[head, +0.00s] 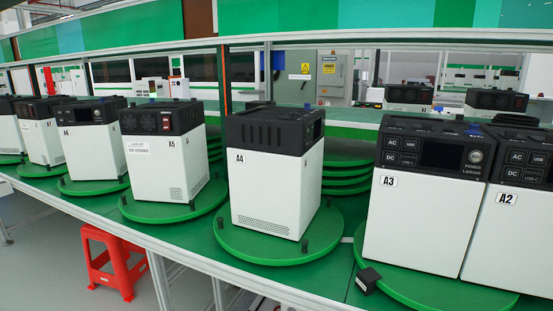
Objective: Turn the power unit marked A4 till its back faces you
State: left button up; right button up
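The power unit A4 (268,187) is a white box with a black top section, standing upright on a round green turntable (262,251). Its "A4" label is at the upper left of the wide white face turned toward me. That face has a vent grille low down and ribbed black slots above. A narrower face (312,180) is turned to the right, with what looks like a display at its top, seen at a steep angle. Small black pegs stand on the turntable around the unit. Neither of my grippers is in view.
Unit A3 (413,220) stands close on the right with its panel toward me, and A2 (510,235) beside it. Unit A5 (163,165) is on the left, showing a red switch. Stacked green discs (345,175) lie behind A4. A red stool (110,262) stands below the bench.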

aim_at(325, 230)
jog(key=i+j+z, duration=0.25)
jog(key=j+z, duration=0.2)
jog(key=j, duration=0.75)
jog(key=i+j+z, duration=0.1)
jog(key=j+z, duration=0.3)
jog(key=j, duration=0.85)
jog(key=k+j+z, duration=0.15)
jog(key=j+z, duration=0.3)
jog(key=j, duration=0.8)
jog(key=i+l+z, duration=0.1)
jog(key=i+z, duration=0.15)
jog(key=i, duration=0.2)
jog(key=i+z, duration=0.3)
jog(key=i, duration=0.2)
